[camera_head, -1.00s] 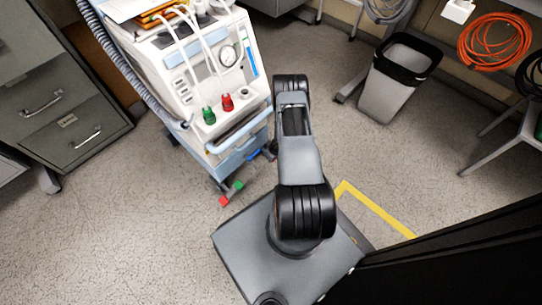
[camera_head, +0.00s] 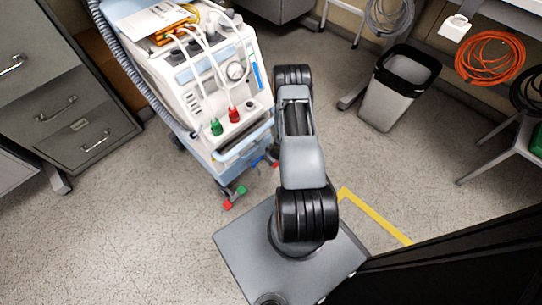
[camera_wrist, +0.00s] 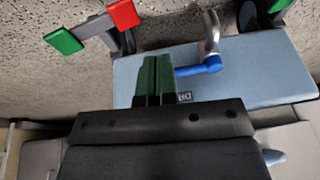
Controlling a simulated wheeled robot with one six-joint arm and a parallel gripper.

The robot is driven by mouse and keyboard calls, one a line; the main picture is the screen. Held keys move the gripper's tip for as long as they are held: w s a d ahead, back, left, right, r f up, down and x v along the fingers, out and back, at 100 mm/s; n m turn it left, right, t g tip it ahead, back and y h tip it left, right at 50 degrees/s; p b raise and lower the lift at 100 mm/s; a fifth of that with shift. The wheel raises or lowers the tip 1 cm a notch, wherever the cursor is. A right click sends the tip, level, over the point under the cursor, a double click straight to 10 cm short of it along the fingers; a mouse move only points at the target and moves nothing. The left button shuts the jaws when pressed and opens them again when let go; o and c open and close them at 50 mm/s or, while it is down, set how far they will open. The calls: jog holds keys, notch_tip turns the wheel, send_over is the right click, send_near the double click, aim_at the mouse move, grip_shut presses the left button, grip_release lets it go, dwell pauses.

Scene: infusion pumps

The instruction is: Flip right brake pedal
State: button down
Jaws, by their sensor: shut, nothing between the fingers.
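My gripper (camera_wrist: 154,63) shows in the wrist view as two dark green fingers, shut together and empty. It appears in front of the pump cart's pale blue base (camera_wrist: 255,68). A pedal with green and red ends (camera_wrist: 95,27) is at the upper left, apart from the fingers. My gripper is hidden there.
The white and blue pump cart (camera_head: 215,90) stands left of my arm. A grey drawer cabinet (camera_head: 75,110) is at the left. A waste bin (camera_head: 392,95) stands at the right. The floor at the front left is clear.

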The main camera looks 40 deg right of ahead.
jog(key=shift+s+a+r+p, duration=0.2)
jog(key=shift+s+a+r, duration=0.05)
jog(key=shift+r, duration=0.45)
jog(key=shift+s+a+r+p, duration=0.2)
jog(key=shift+s+r, duration=0.1)
jog(key=shift+r, duration=0.35)
jog(key=shift+s+a+r+p, duration=0.15)
jog(key=shift+s+a+r, duration=0.1)
jog(key=shift+r, duration=0.45)
